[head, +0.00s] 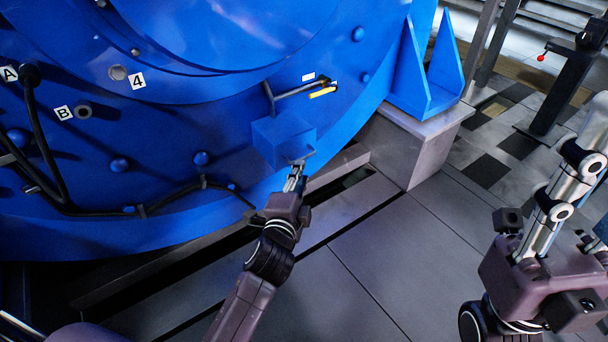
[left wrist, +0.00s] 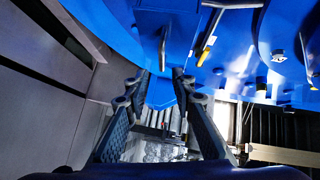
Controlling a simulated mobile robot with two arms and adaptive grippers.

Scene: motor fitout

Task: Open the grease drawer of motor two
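A blue box-shaped drawer (head: 283,140) juts from the lower right of the big blue motor housing, with a small grey-blue handle (head: 301,153) on its front edge. My left gripper (head: 296,168) is right at this handle. In the left wrist view, the two fingertips of my left gripper (left wrist: 164,73) are apart, with the thin handle (left wrist: 163,47) between and just beyond them. A gap seems to show on both sides of the handle; contact cannot be told. My right gripper (head: 540,235) hangs at the right, away from the motor; its fingertips are not clear.
A lever with a yellow part (head: 322,92) sits above the drawer; it also shows in the left wrist view (left wrist: 207,45). Black cables (head: 45,150) run along the housing at left. A grey plinth (head: 413,150) stands at right. The tiled floor (head: 410,250) is clear.

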